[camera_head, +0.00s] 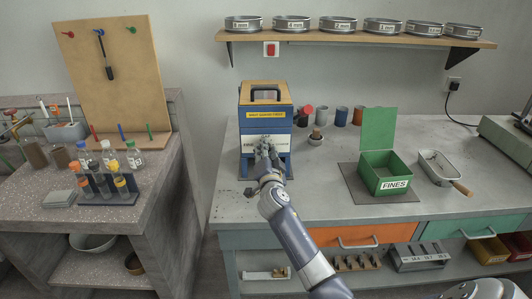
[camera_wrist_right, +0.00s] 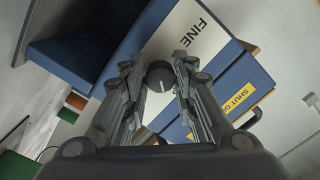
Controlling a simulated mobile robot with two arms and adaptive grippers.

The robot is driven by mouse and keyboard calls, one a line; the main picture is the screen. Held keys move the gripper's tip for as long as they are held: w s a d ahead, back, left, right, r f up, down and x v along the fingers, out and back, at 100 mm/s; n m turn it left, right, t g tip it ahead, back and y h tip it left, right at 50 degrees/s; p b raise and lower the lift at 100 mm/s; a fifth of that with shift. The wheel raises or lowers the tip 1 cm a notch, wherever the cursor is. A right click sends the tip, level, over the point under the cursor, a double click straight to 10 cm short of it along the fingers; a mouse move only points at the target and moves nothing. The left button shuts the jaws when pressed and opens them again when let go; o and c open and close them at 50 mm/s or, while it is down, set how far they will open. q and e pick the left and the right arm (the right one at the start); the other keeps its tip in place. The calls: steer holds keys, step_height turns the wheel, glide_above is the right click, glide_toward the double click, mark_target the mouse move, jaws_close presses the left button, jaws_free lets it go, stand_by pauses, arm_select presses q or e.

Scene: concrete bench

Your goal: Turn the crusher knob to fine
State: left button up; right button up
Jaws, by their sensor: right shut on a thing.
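The crusher (camera_head: 264,112) is a blue and white box with a wooden top, a black handle and a yellow label, at the back of the bench. My right gripper (camera_head: 265,145) is at its front face and hides the knob in the head view. In the right wrist view the dark round knob (camera_wrist_right: 159,76), with a pale pointer line, sits between the fingertips of my right gripper (camera_wrist_right: 158,78), which is shut on it. The word FINE (camera_wrist_right: 196,35) is printed on the white panel beside the knob. My left gripper is not in view.
A green open box marked FINES (camera_head: 395,184) and a metal scoop tray (camera_head: 440,165) stand to the right. Several small cups (camera_head: 341,117) stand beside the crusher. A shelf of sieves (camera_head: 350,36) hangs above. The bench front is mostly clear.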

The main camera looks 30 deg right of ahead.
steer(key=n+p, duration=0.1)
steer(key=n, duration=1.1)
steer(key=n+g+h+p, duration=0.1)
steer(key=n, duration=1.1)
steer(key=shift+d+r+n+p, duration=0.1)
steer(key=shift+n+p, duration=0.2)
steer(key=shift+p, duration=0.05)
stand_by(0.4)
steer(key=o, duration=1.1)
steer(key=shift+c, duration=0.2)
steer(key=shift+s, duration=0.1)
